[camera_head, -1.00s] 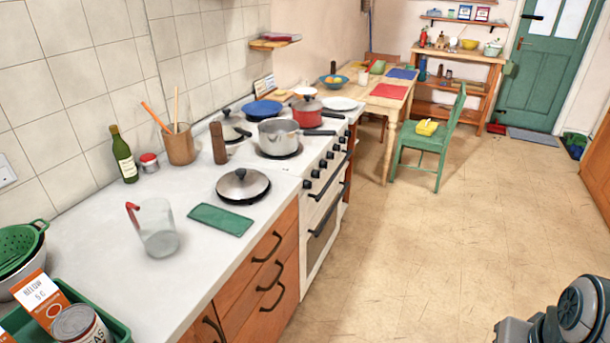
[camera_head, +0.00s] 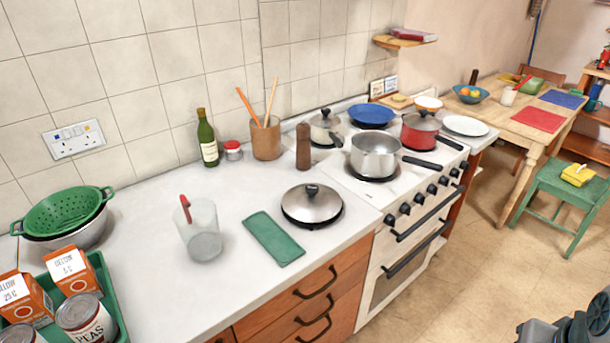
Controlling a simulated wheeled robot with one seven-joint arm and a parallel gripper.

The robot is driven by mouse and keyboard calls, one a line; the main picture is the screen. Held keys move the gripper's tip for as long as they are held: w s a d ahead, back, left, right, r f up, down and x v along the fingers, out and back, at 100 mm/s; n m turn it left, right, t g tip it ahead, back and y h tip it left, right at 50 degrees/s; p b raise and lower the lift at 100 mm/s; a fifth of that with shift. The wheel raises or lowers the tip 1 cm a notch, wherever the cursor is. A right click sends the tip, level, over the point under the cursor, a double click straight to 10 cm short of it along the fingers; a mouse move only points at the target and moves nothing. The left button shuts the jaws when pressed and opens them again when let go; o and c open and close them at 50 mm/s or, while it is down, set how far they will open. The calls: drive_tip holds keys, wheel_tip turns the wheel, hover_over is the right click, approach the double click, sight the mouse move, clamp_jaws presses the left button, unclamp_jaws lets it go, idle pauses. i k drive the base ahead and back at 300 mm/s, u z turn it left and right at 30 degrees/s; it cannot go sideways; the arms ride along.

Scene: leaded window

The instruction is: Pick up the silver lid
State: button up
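A silver lid (camera_head: 312,202) with a black knob lies on the white counter, left of the stove. It seems to rest on a dark round pan or trivet, whose black rim shows around its lower edge. A green cloth (camera_head: 273,239) lies just left of it. On the stove, a second pot with a silver lid (camera_head: 325,122) and black knob stands at the back left. A grey and dark part of my own arm (camera_head: 570,328) shows at the bottom right corner, far from the lid. My gripper's fingers are not visible.
A clear jug (camera_head: 201,232) with a red handle stands left of the cloth. A brown pepper mill (camera_head: 303,147) and a utensil pot (camera_head: 266,138) stand behind the lid. A grey saucepan (camera_head: 375,155) sits on the stove.

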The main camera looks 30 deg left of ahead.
sight(306, 202)
drive_tip(key=u, duration=0.85)
drive_tip(key=i, duration=1)
drive_tip(key=u, duration=0.9)
